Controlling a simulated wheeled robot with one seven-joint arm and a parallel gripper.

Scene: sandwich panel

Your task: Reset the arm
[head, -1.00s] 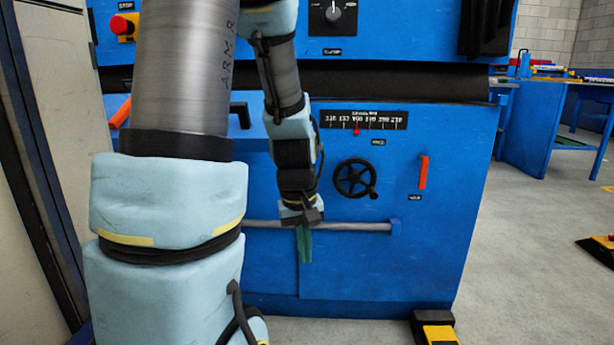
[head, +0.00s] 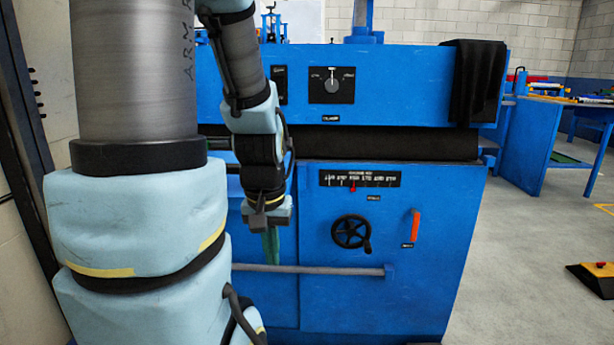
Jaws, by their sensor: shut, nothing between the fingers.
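My arm rises on the left of the head view and bends over, with its wrist hanging in front of a blue machine (head: 398,285). My gripper (head: 270,246) points down, its green fingers together with nothing visible between them. It is left of the black handwheel (head: 351,232) and above the grey horizontal bar (head: 318,270) on the machine's front. I cannot tell how far it is from the panel.
A scale with a red pointer (head: 360,179), an orange handle (head: 415,225) and a rotary knob (head: 332,85) are on the machine. A black cloth (head: 474,82) hangs at its upper right. A blue table (head: 541,140) stands behind right.

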